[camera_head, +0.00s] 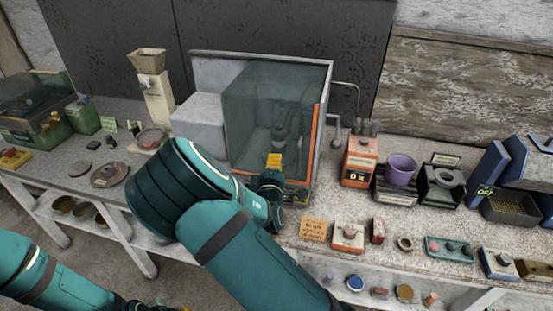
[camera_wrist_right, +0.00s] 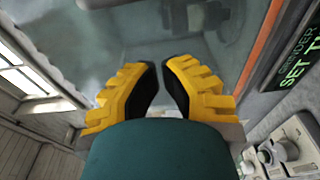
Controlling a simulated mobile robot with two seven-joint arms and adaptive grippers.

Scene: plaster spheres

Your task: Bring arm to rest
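My right arm reaches across the front of the bench to a glass-fronted cabinet. Its yellow-fingered gripper (camera_head: 275,160) is in front of the glass panel (camera_head: 252,110); whether it touches the glass I cannot tell. In the right wrist view, the two yellow fingers with black pads (camera_wrist_right: 162,66) stand a little apart with nothing between them, and the hazy glass (camera_wrist_right: 130,35) lies beyond. My left arm shows at the lower left of the head view; its gripper is mostly cut off by the bottom edge. No plaster sphere can be made out for sure.
The cabinet's orange edge (camera_head: 317,140) is right of my right gripper. An orange box (camera_head: 360,160), a purple cup (camera_head: 400,168) and small devices crowd the bench's right side. A hopper stand (camera_head: 155,90) and a round plate (camera_head: 110,175) are on the left.

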